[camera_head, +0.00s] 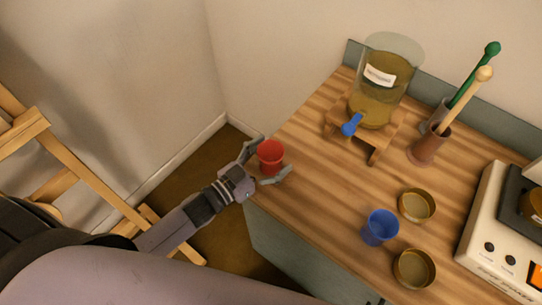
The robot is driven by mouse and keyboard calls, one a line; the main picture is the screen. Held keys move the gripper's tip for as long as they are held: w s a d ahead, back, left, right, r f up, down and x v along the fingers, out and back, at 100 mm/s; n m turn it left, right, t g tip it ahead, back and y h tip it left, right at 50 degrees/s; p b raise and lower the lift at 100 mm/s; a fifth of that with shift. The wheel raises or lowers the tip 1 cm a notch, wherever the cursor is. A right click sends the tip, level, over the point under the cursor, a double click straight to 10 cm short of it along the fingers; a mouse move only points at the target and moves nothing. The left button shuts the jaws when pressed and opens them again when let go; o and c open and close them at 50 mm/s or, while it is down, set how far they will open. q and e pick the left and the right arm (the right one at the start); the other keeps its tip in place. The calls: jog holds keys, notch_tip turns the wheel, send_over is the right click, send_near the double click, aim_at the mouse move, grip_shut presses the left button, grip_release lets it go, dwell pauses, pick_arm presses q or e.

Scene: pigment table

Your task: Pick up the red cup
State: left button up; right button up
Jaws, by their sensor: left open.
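The red cup (271,156) stands upright on the wooden tabletop (312,190), close to its left edge. My left gripper (268,162) is open, with one finger on the far left side of the cup and the other on its near right side. The cup sits between the fingers; I cannot tell whether either finger touches it. My left arm reaches in from the lower left. My right gripper is not in view.
A blue cup (379,228) and two brass bowls (417,205) (414,268) stand at the front right. A glass jar (384,85) with a blue tap sits on a wooden stand (377,141). Brush holders (427,146) and a white device (489,240) are further right. Wood around the red cup is clear.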

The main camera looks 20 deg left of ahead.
pick_arm(q)
jog(key=c, duration=1.3)
jog(key=shift+r, duration=0.1)
notch_tip(320, 180, up, 20)
jog(key=a+f+n+t+y, duration=0.2)
jog(key=a+f+n+y, duration=0.2)
jog(key=y, duration=0.5)
jog(key=shift+s+a+f+n+t, duration=0.3)
jog(key=shift+a+n, duration=0.55)
jog(key=shift+n, duration=0.25)
